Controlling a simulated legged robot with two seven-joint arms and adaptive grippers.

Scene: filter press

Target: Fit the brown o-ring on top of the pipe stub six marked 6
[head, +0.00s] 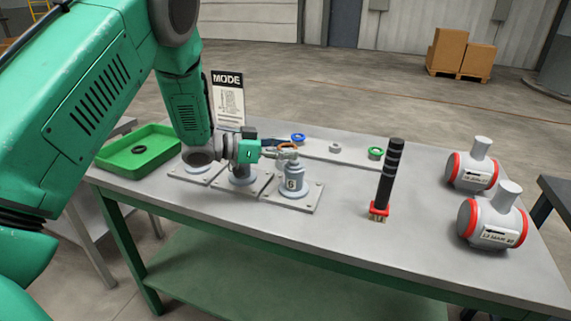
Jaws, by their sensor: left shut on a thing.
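The pipe stub six (295,181) is a grey stub marked 6, upright on a square plate with bolts. The brown o-ring (288,147) shows as a thin brown band just above the top of this stub. My left gripper (285,150) comes in from the left and is shut on the o-ring. I cannot tell whether the ring touches the stub's top. The gripper's fingers hide part of the ring. My right gripper is out of view.
Two other plates stand left of stub six, partly hidden by my left arm. A green tray (137,164) holds a black ring. Blue (298,137) and green (376,152) rings lie behind. A black-handled tool (389,175) and two red-ended grey pipe pieces (494,233) stand right.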

